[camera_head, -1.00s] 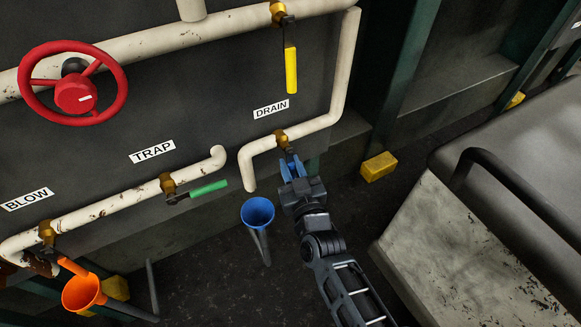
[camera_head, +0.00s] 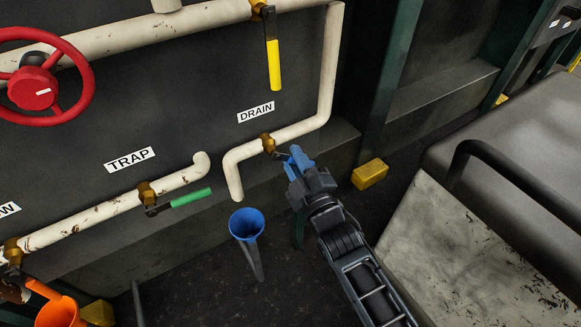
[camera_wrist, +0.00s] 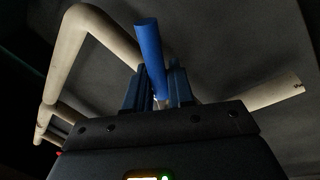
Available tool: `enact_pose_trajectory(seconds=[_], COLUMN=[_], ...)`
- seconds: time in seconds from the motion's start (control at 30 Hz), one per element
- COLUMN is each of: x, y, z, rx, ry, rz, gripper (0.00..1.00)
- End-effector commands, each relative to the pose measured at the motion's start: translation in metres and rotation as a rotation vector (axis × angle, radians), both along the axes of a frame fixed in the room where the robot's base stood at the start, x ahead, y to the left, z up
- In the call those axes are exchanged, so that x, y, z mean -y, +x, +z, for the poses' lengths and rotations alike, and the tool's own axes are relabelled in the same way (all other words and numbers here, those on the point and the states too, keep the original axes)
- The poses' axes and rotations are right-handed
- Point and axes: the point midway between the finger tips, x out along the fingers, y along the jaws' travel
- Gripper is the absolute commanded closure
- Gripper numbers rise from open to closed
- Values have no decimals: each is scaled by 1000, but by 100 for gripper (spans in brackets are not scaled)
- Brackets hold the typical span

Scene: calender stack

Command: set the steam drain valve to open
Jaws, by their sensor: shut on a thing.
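The drain valve has a brass body (camera_head: 268,144) on the cream pipe under the DRAIN label (camera_head: 256,112). Its blue lever handle (camera_wrist: 150,55) stands between my fingers in the wrist view. My gripper (camera_head: 299,161) is shut on this handle, just right of the valve body. A thin dark lever stem runs from the body to the right and slightly down toward my fingers. It lies at an angle to the pipe, not straight across it. My blue-tinted fingers hide much of the handle in the head view.
A blue funnel (camera_head: 246,224) stands below the drain pipe's open end. A green-handled trap valve (camera_head: 190,197), a yellow lever (camera_head: 274,65) and a red handwheel (camera_head: 36,84) are to the left and above. A yellow block (camera_head: 370,173) and a grey casing (camera_head: 510,145) are on the right.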

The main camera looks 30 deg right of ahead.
Motion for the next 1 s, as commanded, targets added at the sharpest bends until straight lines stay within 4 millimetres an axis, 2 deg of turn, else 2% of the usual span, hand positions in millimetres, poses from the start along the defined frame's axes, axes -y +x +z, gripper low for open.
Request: enact_pose_trajectory(seconds=[0.5,0.73,1.0], x=[10,11,11], y=[1,1,1], z=[25,31,35], rx=[6,7,7], ry=[-452,-578,-645], rz=[0,-1,-1], gripper=[100,100,100])
